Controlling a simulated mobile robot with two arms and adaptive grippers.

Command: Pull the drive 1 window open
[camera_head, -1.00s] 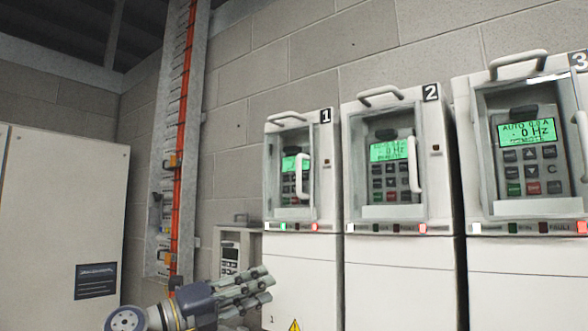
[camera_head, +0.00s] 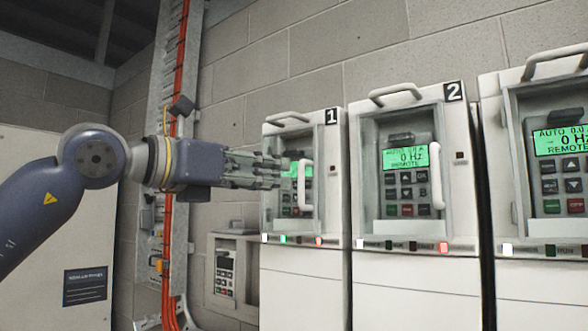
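Drive 1 (camera_head: 305,285) is a white cabinet labelled "1", with a clear window (camera_head: 281,222) in its upper front. The window looks shut, with a keypad and green display behind it. Its white upright handle (camera_head: 306,187) is on the window's right side. My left gripper (camera_head: 284,171) reaches in from the left, its fingers pointing right across the window at the handle's upper part. The tips look very near the handle; I cannot tell whether they touch it, nor how far apart the fingers are. They hide part of the display. My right gripper is not in view.
Drive 2 (camera_head: 415,290) and a third drive (camera_head: 540,285) stand to the right, with similar windows and handles. A small grey unit (camera_head: 232,275) is on the wall below my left gripper. Orange cables (camera_head: 168,245) run up a wall tray behind my arm.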

